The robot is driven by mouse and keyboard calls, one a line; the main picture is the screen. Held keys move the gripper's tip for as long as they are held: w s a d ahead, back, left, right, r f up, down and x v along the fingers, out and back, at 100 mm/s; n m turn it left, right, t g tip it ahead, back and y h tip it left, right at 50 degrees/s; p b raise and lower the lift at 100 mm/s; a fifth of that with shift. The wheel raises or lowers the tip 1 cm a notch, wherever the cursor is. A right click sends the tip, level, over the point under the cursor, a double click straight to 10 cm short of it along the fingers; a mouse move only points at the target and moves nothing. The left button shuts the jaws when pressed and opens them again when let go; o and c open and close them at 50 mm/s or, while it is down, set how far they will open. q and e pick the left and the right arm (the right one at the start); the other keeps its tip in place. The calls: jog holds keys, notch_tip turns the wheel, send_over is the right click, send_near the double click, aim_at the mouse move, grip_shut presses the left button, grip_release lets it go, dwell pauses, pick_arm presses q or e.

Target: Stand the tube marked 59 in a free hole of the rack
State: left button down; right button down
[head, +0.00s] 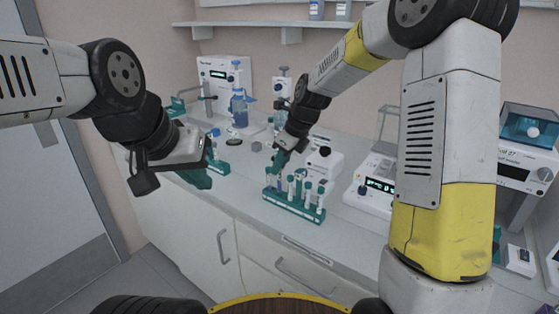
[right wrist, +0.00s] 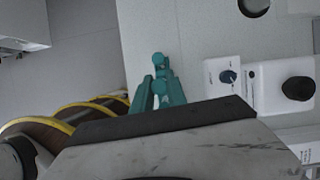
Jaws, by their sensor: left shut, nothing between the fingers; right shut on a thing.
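I cannot read the number 59 on any tube, nor tell whether the held tube is inside a hole. My left gripper (head: 200,178) is shut and empty, left of the rack and apart from it.
A white device with a dark knob (head: 322,165) stands behind the rack, and a scale with a lit display (head: 375,188) is to its right. A small teal holder (head: 220,166) is near my left gripper. Bottles and a stand are further back. The counter's front edge is close.

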jog(key=shift+f, duration=0.35)
dwell(0.3)
jog(key=shift+f, duration=0.35)
jog(key=shift+f, duration=0.5)
jog(key=shift+f, duration=0.25)
dwell(0.3)
jog(key=c, duration=1.3)
grip_release()
jog(key=shift+o, duration=0.2)
jog(key=shift+r, duration=0.1)
jog(key=shift+v, duration=3.85)
